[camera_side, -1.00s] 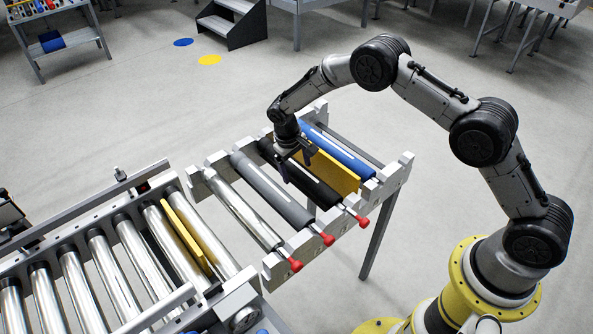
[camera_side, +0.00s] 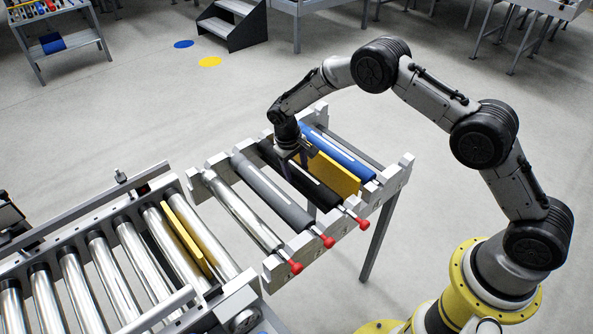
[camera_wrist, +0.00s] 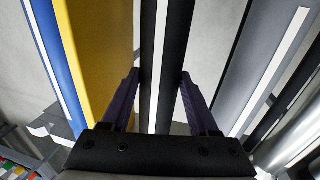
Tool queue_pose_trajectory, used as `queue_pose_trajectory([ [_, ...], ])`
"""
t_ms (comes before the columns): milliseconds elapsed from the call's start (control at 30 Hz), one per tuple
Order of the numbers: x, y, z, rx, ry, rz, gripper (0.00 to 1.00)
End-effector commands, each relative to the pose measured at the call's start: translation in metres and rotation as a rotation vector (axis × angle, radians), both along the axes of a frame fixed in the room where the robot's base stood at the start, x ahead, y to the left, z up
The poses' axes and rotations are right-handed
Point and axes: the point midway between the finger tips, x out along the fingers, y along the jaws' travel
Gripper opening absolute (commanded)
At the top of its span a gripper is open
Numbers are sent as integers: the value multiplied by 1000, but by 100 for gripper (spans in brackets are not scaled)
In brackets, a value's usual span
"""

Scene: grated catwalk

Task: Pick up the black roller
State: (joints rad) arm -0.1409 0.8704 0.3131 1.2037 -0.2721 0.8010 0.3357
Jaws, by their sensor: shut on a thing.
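The black roller (camera_side: 314,186) with a white stripe lies across the slotted rack, between the grey roller and a yellow plate. Its red end tip (camera_side: 357,220) shows at the near rail. My gripper (camera_side: 295,163) is over the roller's middle, pointing down. In the wrist view the black roller (camera_wrist: 177,50) runs between the two purple fingers of my gripper (camera_wrist: 160,90), one finger on each side. The gripper is shut on the roller. The roller still appears to lie at rack height, level with its neighbours.
The grey roller (camera_side: 270,192) and a steel roller (camera_side: 240,208) lie left of it. The yellow plate (camera_side: 333,173) and blue roller (camera_side: 345,158) are close on the right. The rack rail (camera_side: 290,252) has slots. A conveyor (camera_side: 130,250) stands left; open floor lies behind.

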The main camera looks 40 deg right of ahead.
Motion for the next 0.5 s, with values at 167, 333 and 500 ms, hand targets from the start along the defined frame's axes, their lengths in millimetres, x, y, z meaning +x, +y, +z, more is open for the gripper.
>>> queue_pose_trajectory([
  [167, 2, 0, 13, 1, -7, 0, 0],
  [333, 1, 0, 35, 1, -6, -1, 0],
  [500, -17, -1, 54, 1, -6, 0, 0],
])
